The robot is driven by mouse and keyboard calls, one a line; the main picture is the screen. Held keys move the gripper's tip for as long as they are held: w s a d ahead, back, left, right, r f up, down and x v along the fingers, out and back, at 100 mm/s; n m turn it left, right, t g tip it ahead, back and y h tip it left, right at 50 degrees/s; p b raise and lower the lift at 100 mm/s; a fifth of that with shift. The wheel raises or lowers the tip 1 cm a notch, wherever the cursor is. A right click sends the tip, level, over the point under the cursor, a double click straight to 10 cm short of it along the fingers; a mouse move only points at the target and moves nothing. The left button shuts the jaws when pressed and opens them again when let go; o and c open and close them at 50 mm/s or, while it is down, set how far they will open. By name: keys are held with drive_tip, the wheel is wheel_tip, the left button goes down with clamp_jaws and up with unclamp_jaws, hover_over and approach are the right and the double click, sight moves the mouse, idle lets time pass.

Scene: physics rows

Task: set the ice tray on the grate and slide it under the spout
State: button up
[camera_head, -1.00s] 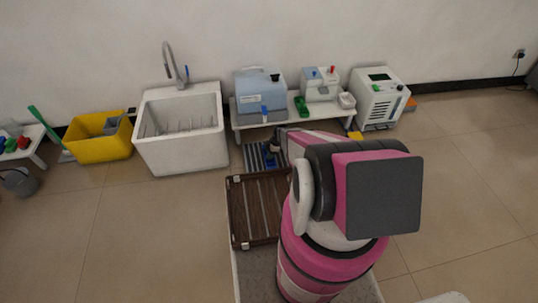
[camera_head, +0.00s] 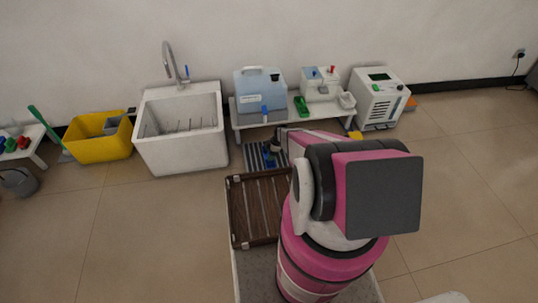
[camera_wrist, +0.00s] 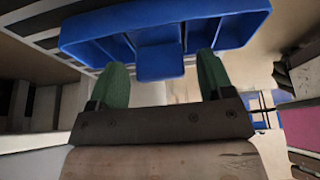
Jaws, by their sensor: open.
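The blue ice tray (camera_wrist: 225,32) fills the top of the wrist view, with its tab (camera_wrist: 160,64) between the fingers. My gripper (camera_wrist: 164,75) is open, its green fingertips on either side of the tab with gaps. In the head view the ice tray (camera_head: 268,161) is a small blue patch on or just above the striped grate (camera_head: 251,156), partly hidden by my arm. I cannot tell whether it rests fully on the slats. The light-blue dispenser (camera_head: 257,88) stands behind on the low bench, with a blue spout or lever (camera_head: 265,113) at its front.
A white sink (camera_head: 180,135) and yellow bin (camera_head: 98,138) stand to the left. On the bench (camera_head: 238,122) are a smaller machine (camera_head: 320,85) and a green item (camera_head: 301,105). A white machine (camera_head: 378,98) stands at right. A brown slatted rack (camera_head: 258,210) is in front.

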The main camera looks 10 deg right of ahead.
drive_tip(key=v, duration=1.1)
drive_tip(key=s+a+r+m+h, duration=0.1)
drive_tip(key=s+r+m, duration=0.5)
drive_tip(key=r, duration=0.5)
drive_tip(key=s+a+r+m+h, duration=0.2)
drive_tip(key=s+r+m, duration=0.4)
drive_tip(key=r, duration=0.6)
drive_tip(key=s+a+r+m+h, duration=0.1)
drive_tip(key=s+r+m, duration=0.5)
drive_tip(key=s+r, duration=0.3)
wheel_tip(320, 180, up, 4)
drive_tip(key=shift+s+a+f, duration=0.15)
drive_tip(key=shift+a+f, duration=0.05)
drive_tip(key=shift+f, duration=0.05)
